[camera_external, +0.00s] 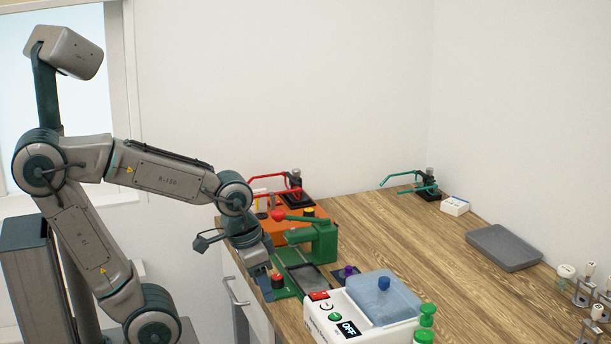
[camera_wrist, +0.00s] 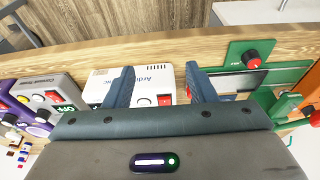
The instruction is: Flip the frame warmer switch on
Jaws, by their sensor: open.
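My gripper (camera_external: 262,285) is low over the front edge of the bench in the external view, beside the green press. In the wrist view its two fingers (camera_wrist: 159,88) are apart with nothing between them held. Beyond and between them lies a white box (camera_wrist: 155,74) with a red switch (camera_wrist: 166,99). A grey box (camera_wrist: 62,88) to its left has another red switch (camera_wrist: 51,97) and a display reading OFF. The external view shows a white box (camera_external: 372,322) with a red switch (camera_external: 319,295), an OFF display and a blue lid. I cannot tell which box is the frame warmer.
The green press (camera_external: 318,241) and an orange unit (camera_external: 301,220) stand close to my gripper. A purple device (camera_wrist: 30,120) is at the wrist view's left. A grey tray (camera_external: 503,248) lies on the bench (camera_external: 400,235), whose middle is mostly clear.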

